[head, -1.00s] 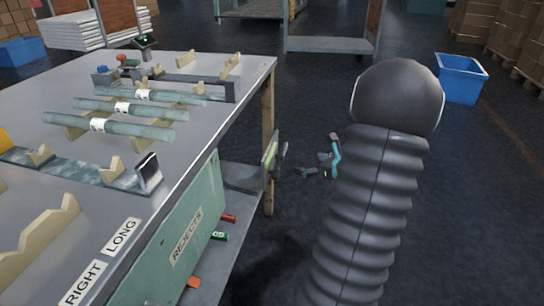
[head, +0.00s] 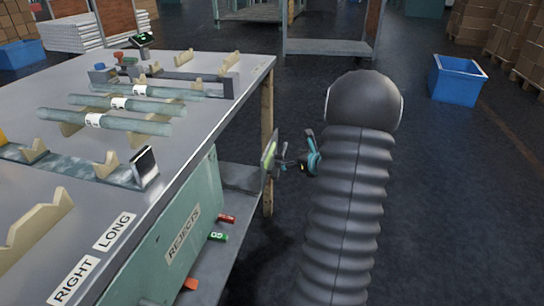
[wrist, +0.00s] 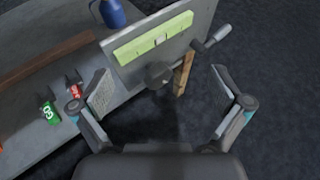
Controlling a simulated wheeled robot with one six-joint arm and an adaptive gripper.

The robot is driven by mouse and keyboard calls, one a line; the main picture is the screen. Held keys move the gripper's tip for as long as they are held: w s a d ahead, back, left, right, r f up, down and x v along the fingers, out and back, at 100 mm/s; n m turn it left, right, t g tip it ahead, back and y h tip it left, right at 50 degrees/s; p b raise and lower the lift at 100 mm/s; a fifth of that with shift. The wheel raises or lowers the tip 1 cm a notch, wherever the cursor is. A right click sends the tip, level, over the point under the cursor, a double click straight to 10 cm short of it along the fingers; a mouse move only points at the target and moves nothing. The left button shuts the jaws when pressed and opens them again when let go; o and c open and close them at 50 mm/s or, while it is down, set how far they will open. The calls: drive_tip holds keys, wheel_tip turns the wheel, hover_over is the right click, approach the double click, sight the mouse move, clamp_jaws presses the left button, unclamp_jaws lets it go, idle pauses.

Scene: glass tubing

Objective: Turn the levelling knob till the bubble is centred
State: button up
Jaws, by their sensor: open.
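The level (wrist: 150,40) is a yellow-green vial strip on a grey plate at the bench's end; it also shows edge-on in the head view (head: 269,157). A pale mark (wrist: 160,39) sits near the strip's middle; I cannot tell whether it is the bubble. A dark round knob (wrist: 158,74) sticks out below the strip. A crank-like handle (wrist: 214,39) projects at the plate's right. My gripper (wrist: 165,88) is open and empty, its fingers spread to either side of the knob in the wrist picture, without visible contact. In the head view my gripper (head: 296,165) is close in front of the plate.
The bench (head: 190,115) carries glass tubes (head: 105,121) on wooden rests. A green REJECTS bin (head: 170,235) is beneath it. A wooden leg (wrist: 184,73) stands behind the level. Open floor lies right.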

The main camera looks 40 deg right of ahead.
drive_tip(key=p+v, duration=0.2)
drive_tip(key=v, duration=0.7)
drive_tip(key=shift+s+r, duration=0.25)
drive_tip(key=shift+s, duration=0.15)
drive_tip(key=s+a+f+n+g+y, duration=0.15)
drive_tip(key=s+a+n+g, duration=0.25)
drive_tip(key=a+n, duration=0.45)
drive_tip(key=s+a+n+g+y, duration=0.3)
drive_tip(key=s+a+n+g, duration=0.15)
drive_tip(key=a+n, duration=0.4)
drive_tip(key=s+a+r+n+h, duration=0.2)
drive_tip(key=s+a+r+n, duration=0.3)
drive_tip(key=a+r+n, duration=0.2)
drive_tip(key=s+a+r+n+h, duration=0.3)
drive_tip(key=s+a+r+n, duration=0.2)
drive_tip(key=a+n, duration=0.6)
wheel_tip(320, 180, up, 2)
drive_tip(key=shift+a+r, duration=0.2)
drive_tip(key=shift+a, duration=1)
